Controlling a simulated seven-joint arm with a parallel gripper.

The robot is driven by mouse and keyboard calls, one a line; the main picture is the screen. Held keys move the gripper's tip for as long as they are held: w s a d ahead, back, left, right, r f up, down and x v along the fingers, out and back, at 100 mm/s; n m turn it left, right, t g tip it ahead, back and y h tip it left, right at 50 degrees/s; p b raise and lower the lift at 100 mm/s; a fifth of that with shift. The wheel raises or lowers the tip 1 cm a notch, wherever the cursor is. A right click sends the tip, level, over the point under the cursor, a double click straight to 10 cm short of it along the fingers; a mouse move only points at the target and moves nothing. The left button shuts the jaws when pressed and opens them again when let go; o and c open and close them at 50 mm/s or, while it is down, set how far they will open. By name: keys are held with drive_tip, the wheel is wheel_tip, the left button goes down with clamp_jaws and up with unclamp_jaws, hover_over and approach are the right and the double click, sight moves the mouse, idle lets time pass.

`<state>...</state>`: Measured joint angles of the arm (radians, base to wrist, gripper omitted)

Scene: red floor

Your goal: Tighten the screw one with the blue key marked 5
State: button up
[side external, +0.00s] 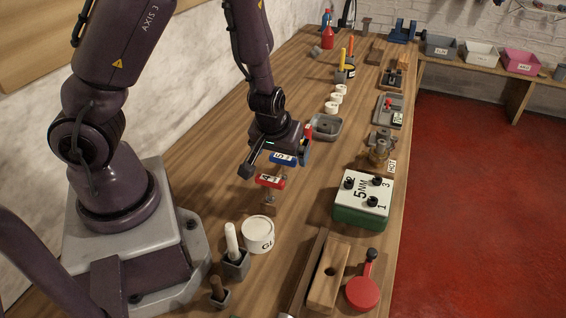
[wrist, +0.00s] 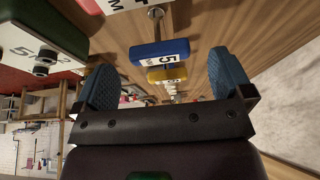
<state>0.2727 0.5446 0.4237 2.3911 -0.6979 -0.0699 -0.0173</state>
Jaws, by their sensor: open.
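The blue key (side external: 283,158) has a white label marked 5 and stands upright on the bench under my gripper (side external: 277,161). In the wrist view the blue key (wrist: 160,53) appears beyond the gap between the fingertips, its metal shaft showing. My gripper (wrist: 165,82) is open and empty, with its blue-padded fingers wide apart. The white-topped green block (side external: 362,198) is marked 5NM and carries black screws. Screw one (side external: 373,203) is beside the digit 1, on the block's near side. The block also shows at the left of the wrist view (wrist: 42,30).
A red key (side external: 270,181) marked 4 stands just in front of the blue one. A yellow key (wrist: 167,74) shows behind the blue one in the wrist view. A white tub (side external: 258,234) and a grey tray (side external: 325,127) are nearby. Bench between keys and block is clear.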

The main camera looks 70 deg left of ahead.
sight(283, 157)
drive_tip(key=shift+x, duration=1.7)
drive_tip(key=c, duration=1)
drive_tip(key=shift+c, duration=0.2)
drive_tip(key=shift+r, duration=5)
